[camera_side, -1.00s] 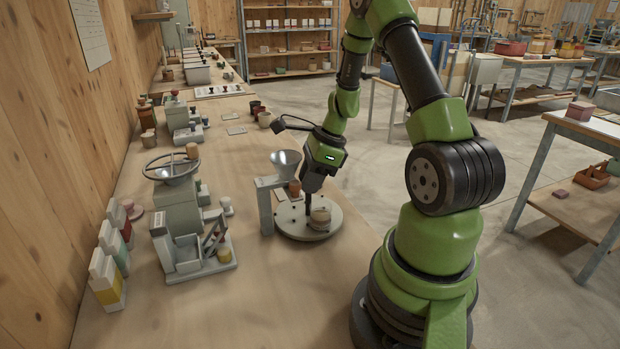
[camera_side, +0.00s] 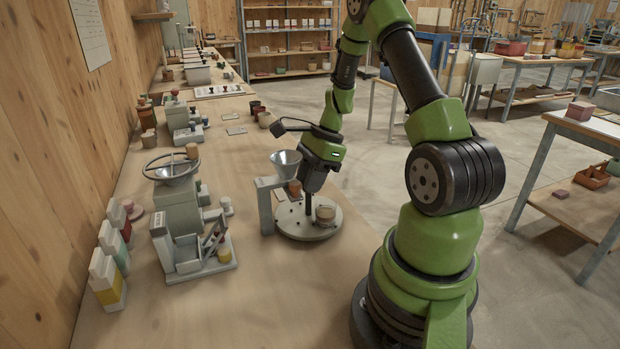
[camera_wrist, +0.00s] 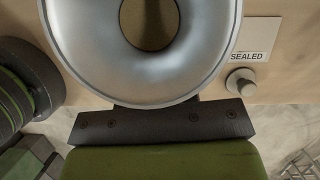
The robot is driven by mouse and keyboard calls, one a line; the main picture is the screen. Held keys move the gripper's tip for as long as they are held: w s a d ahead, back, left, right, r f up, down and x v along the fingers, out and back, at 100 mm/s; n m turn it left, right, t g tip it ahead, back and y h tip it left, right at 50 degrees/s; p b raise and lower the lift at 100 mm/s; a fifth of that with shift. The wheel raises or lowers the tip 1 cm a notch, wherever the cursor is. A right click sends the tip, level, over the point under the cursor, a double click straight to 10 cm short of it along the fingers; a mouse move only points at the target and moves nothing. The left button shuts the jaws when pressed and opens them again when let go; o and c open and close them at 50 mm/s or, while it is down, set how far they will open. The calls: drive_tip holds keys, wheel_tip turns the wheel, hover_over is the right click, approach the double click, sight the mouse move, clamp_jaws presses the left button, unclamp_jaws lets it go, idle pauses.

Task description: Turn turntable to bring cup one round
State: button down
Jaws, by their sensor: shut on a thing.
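The turntable (camera_side: 300,231) is a round, pale grey disc on the bench, with small dark pegs on top. A tan cup (camera_side: 325,214) stands on its right side. A reddish-brown cup (camera_side: 294,187) shows below the metal funnel (camera_side: 286,158), which a grey stand (camera_side: 265,208) holds at the disc's left. My gripper (camera_side: 309,208) points down at the disc, between the stand and the tan cup. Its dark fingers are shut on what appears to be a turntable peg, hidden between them. The funnel's rim (camera_wrist: 85,60) fills the wrist view, where my fingertips are hidden.
A SEALED label (camera_wrist: 254,57) and a knob (camera_wrist: 241,82) show in the wrist view. The bench front is clear.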

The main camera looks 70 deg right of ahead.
drive_tip(key=shift+n+g+y, duration=0.4)
drive_tip(key=shift+n+g, duration=0.1)
drive_tip(key=shift+n, duration=1.6)
drive_tip(key=c, duration=0.9)
unclamp_jaws()
drive_tip(key=v, duration=1)
drive_tip(key=shift+w, duration=0.2)
